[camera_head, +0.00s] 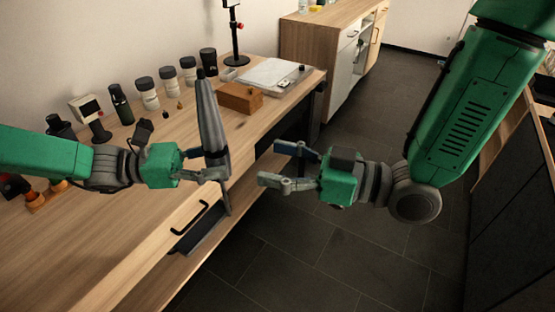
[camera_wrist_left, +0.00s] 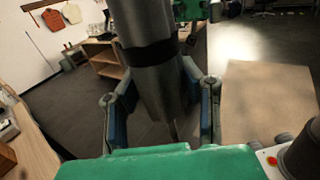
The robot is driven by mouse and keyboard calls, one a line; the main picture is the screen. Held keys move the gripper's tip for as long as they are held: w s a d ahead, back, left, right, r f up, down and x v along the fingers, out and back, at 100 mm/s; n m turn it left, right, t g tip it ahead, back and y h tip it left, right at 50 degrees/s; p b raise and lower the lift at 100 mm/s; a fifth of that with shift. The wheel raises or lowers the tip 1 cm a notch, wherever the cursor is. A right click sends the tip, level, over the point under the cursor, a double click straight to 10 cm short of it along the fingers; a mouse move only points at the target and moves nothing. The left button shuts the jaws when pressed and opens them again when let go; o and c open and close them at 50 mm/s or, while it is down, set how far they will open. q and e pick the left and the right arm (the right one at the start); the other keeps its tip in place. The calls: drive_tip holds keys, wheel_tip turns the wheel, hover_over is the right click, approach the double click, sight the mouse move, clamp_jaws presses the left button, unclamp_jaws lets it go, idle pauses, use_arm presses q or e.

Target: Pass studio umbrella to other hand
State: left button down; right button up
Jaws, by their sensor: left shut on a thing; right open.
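The studio umbrella (camera_head: 209,115) is a folded grey shape, held upright near the table's front edge in the head view. My left gripper (camera_head: 224,165) is shut on it low on its body. In the left wrist view the umbrella (camera_wrist_left: 145,35) stands between the two fingers of my left gripper (camera_wrist_left: 160,115), with a dark band around it. My right gripper (camera_head: 268,163) is open and empty to the right of the umbrella, its fingers pointing left toward it. A gap shows between the right fingers and the umbrella.
The wooden table (camera_head: 150,205) carries a row of jars (camera_head: 147,93), a brown wooden block (camera_head: 240,97), a pale tray (camera_head: 270,73) and a black stand (camera_head: 236,45) toward the back. A wooden cabinet (camera_head: 318,35) stands behind. Open dark floor (camera_head: 320,240) lies to the right.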

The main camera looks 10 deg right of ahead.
sight(225, 151)
drive_tip(key=x, duration=1.2)
drive_tip(key=shift+s, duration=0.1)
drive_tip(key=shift+r, duration=0.1)
clamp_jaws()
use_arm(q)
drive_tip(key=c, duration=1)
unclamp_jaws()
drive_tip(key=shift+a, duration=0.1)
